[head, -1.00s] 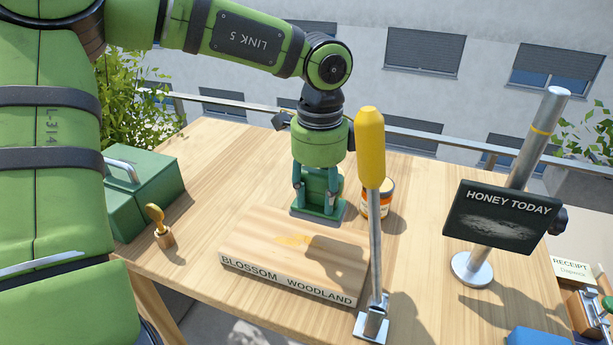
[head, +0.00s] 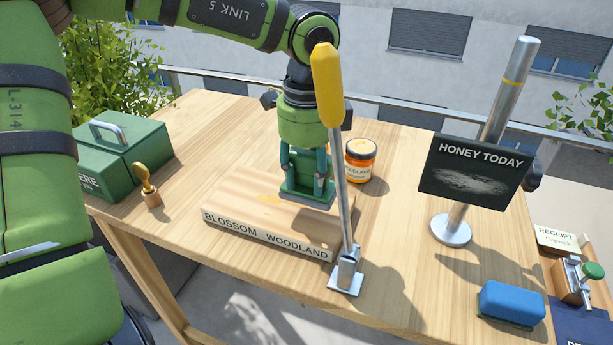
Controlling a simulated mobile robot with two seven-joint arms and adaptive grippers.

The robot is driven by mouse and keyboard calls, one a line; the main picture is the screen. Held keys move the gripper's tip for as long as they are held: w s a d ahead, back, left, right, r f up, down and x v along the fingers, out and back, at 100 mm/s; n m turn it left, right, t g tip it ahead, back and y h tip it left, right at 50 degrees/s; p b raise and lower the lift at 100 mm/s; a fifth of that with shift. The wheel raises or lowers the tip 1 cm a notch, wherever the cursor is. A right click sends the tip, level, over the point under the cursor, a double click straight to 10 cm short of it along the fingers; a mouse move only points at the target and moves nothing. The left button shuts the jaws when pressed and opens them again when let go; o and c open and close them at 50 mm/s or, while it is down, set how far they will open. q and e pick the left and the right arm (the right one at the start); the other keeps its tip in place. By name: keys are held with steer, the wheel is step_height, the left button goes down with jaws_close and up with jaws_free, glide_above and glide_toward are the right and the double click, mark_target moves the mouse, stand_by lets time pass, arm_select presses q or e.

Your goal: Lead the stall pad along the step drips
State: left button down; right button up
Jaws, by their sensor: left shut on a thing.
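My left gripper (head: 305,172) points down over the far part of the wooden step (head: 240,205), shut on the green stall pad (head: 308,193). The pad's grey-green underside is at the step's top; I cannot tell whether it touches. The step's front reads "BLOSSOM WOODLAND". Amber drips (head: 268,198) show on its top, just left of the pad; any under the pad are hidden. My right gripper is not in view.
A yellow-handled lever (head: 327,85) stands right in front of the gripper. A honey jar (head: 360,160) is behind it. A "HONEY TODAY" sign (head: 475,170) on a post, a blue block (head: 512,303), a brass-topped stamp (head: 148,185) and a green box (head: 125,155) stand around.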

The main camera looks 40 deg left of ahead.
mark_target(296, 182)
arm_select(q)
step_height(296, 182, down, 4)
steer(key=b, duration=0.3)
steer(key=shift+a, duration=0.15)
steer(key=shift+s+a+r, duration=0.1)
steer(key=shift+a+r, duration=0.2)
steer(key=shift+a, duration=0.2)
steer(key=shift+a+r, duration=0.25)
steer(key=shift+a, duration=0.2)
steer(key=a, duration=0.3)
steer(key=s+a, duration=0.1)
steer(key=a, duration=0.2)
steer(key=s+a, duration=0.1)
steer(key=a, duration=0.2)
steer(key=shift+s+r, duration=0.15)
steer(key=shift+s+a, duration=0.25)
steer(key=shift+a, duration=0.5)
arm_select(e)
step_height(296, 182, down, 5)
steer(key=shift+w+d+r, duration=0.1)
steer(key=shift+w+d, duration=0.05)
arm_select(q)
steer(key=shift+f, duration=0.25)
